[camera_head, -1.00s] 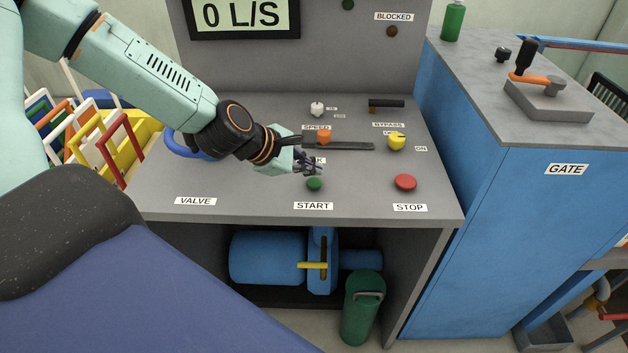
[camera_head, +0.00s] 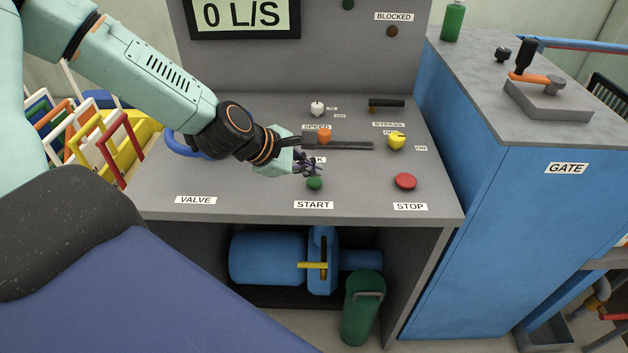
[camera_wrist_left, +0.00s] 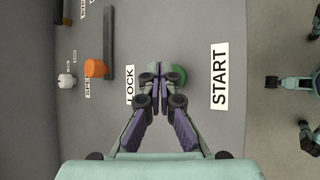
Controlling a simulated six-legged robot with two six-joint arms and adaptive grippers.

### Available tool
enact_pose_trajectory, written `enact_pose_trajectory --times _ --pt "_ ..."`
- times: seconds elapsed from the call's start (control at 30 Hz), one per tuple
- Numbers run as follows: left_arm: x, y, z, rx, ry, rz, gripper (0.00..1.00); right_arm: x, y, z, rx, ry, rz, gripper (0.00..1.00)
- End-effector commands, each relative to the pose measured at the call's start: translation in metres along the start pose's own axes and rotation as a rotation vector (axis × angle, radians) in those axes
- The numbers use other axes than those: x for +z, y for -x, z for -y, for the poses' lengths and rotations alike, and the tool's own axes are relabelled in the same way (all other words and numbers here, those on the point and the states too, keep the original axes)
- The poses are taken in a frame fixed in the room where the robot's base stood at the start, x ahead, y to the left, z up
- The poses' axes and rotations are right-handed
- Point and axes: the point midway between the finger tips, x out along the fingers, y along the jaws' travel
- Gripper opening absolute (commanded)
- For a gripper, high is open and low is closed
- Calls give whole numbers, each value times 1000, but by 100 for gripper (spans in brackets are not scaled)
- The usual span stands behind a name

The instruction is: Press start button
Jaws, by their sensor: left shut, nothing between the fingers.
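The green start button (camera_head: 314,184) sits on the grey console behind the START label (camera_head: 313,205). My left gripper (camera_head: 312,168) is shut and empty, with its fingertips just above and behind the button in the head view. In the left wrist view the shut fingertips (camera_wrist_left: 161,76) overlap the left edge of the green button (camera_wrist_left: 176,77), which is partly hidden behind them. I cannot tell whether the tips touch it. The display (camera_head: 243,14) reads 0 L/S. My right gripper is not in view.
The red stop button (camera_head: 405,181) is right of the start button. An orange speed slider knob (camera_head: 324,135) and a yellow knob (camera_head: 397,142) lie behind. A blue valve wheel (camera_head: 187,146) is at left. The console's front edge is close.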

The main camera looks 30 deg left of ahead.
Motion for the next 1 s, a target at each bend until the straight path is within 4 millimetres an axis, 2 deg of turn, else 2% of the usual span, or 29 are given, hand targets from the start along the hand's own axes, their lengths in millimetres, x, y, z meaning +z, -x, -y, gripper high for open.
enact_pose_trajectory --times 0.1,1.0 --pt "-3 -3 3 0 0 0 0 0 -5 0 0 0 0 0" --pt "-5 -7 5 0 1 0 0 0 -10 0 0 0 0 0"
